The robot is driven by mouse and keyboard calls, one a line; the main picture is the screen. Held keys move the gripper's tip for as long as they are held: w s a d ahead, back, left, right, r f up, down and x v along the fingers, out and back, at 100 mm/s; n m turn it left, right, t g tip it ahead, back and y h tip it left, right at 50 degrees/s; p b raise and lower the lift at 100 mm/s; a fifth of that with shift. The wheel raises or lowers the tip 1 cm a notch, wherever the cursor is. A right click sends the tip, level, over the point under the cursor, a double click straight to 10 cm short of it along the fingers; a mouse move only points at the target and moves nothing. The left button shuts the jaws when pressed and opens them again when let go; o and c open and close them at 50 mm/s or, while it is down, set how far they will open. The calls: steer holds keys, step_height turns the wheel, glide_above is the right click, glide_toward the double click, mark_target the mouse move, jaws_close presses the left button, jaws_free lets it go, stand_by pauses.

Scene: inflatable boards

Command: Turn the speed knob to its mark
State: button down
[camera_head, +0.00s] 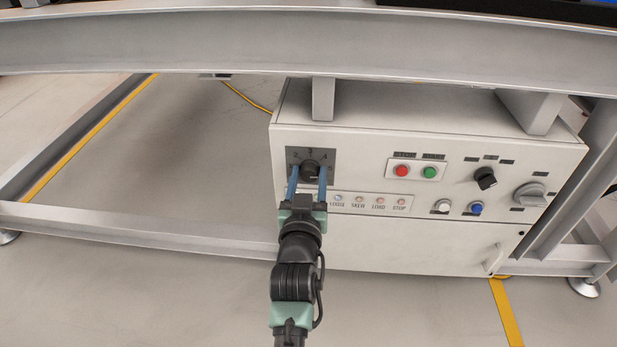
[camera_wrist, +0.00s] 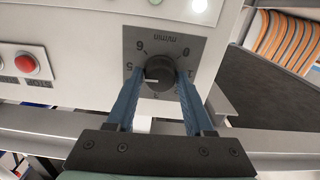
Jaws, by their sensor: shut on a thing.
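The speed knob (camera_head: 310,168) is a round black dial on a dark grey scale plate at the upper left of the control box's front. It also shows in the wrist view (camera_wrist: 159,70), with a pale pointer line on it and numbers such as 0, 5 and 6 around it. The pointer lies toward the 5 side, on the left in that view; a target mark cannot be made out. My gripper (camera_head: 308,180) has its two blue fingers on either side of the knob and is shut on it. In the wrist view the fingertips (camera_wrist: 160,76) flank the knob and hide part of the scale.
The control box (camera_head: 350,142) hangs under a grey steel beam (camera_head: 240,45). Red (camera_head: 401,171) and green (camera_head: 429,172) buttons, a black selector (camera_head: 484,178) and a grey rotary switch (camera_head: 530,194) sit to the right. Indicator lamps (camera_head: 380,201) run close beside my fingers. Floor space at left is clear.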

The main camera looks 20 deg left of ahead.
steer(key=shift+m, duration=0.3)
steer(key=shift+c, duration=1.4)
jaws_free()
steer(key=p+v, duration=0.3)
steer(key=v, duration=1)
steer(key=shift+p, duration=0.3)
